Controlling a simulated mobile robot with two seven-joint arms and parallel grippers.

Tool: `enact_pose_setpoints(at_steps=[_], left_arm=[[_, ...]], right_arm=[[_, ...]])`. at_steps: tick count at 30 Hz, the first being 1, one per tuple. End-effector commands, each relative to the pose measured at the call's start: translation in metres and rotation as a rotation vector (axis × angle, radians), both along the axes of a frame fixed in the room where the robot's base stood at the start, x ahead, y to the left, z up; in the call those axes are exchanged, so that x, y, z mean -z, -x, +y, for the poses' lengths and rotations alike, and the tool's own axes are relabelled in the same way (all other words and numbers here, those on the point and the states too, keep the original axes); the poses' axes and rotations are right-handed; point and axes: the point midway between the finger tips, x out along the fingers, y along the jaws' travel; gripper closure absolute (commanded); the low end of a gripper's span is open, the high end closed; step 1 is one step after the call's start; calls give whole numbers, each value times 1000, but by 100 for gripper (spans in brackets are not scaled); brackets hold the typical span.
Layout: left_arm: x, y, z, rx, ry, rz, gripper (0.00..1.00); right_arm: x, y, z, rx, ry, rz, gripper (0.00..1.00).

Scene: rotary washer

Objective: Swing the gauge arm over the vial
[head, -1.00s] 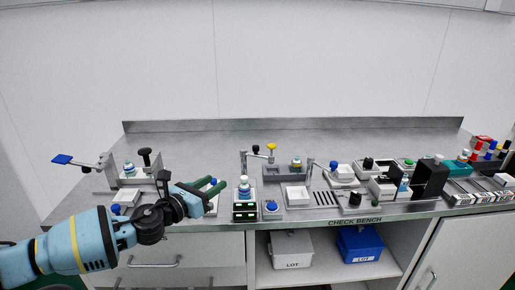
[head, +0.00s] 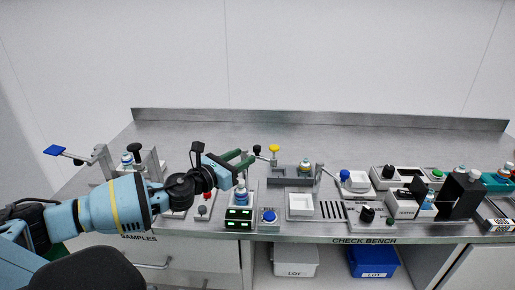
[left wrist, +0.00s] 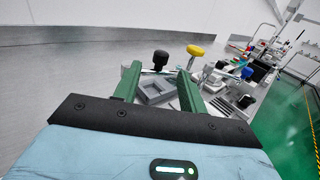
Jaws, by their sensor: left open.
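A grey fixture (head: 287,179) on the bench carries a post with a black knob (head: 257,149) and a yellow knob (head: 274,149), which looks like the gauge arm. A small capped vial (head: 305,166) stands at the fixture's right part. The arm does not appear to be over this vial. My left gripper (head: 243,158) is open and empty, with green fingers pointing right, just left of the knobs. In the left wrist view, the black knob (left wrist: 160,58) shows between the fingers and the yellow knob (left wrist: 195,50) just beyond the right finger. My right gripper is not in view.
A display unit (head: 239,217) with another capped vial (head: 241,191) stands below my left gripper. A blue button (head: 268,216) and white tray (head: 300,205) are nearby. A post with a blue-tipped lever (head: 54,150) stands left. The rear bench top is clear.

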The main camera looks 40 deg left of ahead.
Motion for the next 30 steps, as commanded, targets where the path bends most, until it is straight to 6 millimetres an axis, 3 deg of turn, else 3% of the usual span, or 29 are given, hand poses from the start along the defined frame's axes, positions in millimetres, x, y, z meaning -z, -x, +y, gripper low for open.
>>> enact_pose_setpoints(at_steps=[15,28,30], left_arm=[[-3,-60,-10,2,1,-3,58],[-1,-67,-11,3,-1,0,58],[-1,-67,-11,3,-1,0,66]], right_arm=[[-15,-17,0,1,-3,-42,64],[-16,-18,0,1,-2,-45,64],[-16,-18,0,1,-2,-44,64]])
